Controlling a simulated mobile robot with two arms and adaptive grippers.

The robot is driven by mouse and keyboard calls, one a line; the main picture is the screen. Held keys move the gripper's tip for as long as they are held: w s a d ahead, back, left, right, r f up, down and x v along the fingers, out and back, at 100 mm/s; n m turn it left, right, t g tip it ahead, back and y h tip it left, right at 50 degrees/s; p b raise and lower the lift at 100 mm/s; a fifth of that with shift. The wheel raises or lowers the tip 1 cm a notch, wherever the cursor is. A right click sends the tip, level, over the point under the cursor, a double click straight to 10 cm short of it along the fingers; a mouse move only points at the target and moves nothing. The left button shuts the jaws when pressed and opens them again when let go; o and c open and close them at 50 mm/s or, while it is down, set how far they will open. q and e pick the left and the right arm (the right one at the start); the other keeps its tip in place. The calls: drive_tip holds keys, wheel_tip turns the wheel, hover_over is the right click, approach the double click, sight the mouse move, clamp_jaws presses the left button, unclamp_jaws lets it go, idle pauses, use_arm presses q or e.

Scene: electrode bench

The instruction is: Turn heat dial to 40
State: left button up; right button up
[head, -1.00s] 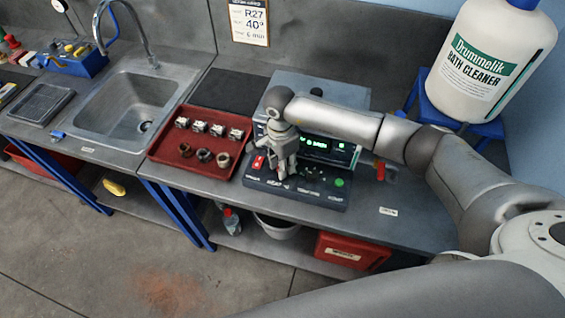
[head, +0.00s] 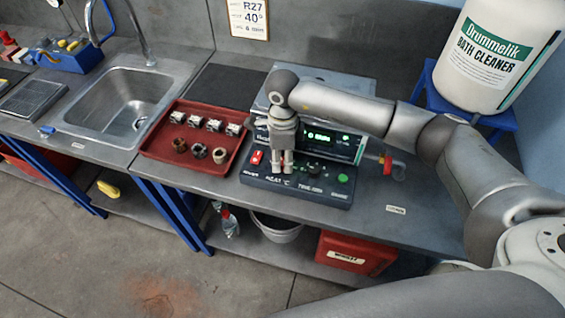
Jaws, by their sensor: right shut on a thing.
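The bath unit (head: 339,149) stands on the bench with a lit green display. Its front control panel (head: 300,192) carries a red switch (head: 257,157), a green button (head: 343,178) and several printed labels. My right gripper (head: 283,172) points down at the panel, above the label that seems to read heat. It is shut on the heat dial, which its fingers hide, so the dial's setting cannot be read. A wall card (head: 248,18) shows R27 and 40°. My left gripper is not in view.
A red tray (head: 168,157) with several small parts lies left of the unit, beside the sink (head: 120,105). A large white bath cleaner bottle (head: 490,60) stands on a blue stand at the right. A red-handled valve (head: 388,165) sits right of the unit.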

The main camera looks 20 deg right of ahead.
drive_tip(key=m+b, duration=0.3)
drive_tip(key=m, duration=0.1)
drive_tip(key=shift+f+m, duration=0.1)
drive_tip(key=shift+m, duration=0.2)
drive_tip(key=shift+m+b, duration=0.95)
drive_tip(key=shift+m, duration=0.95)
drive_tip(key=o, duration=1.1)
drive_tip(key=shift+c, duration=0.2)
drive_tip(key=shift+r, duration=0.2)
wheel_tip(320, 180, up, 12)
drive_tip(key=shift+d, duration=0.3)
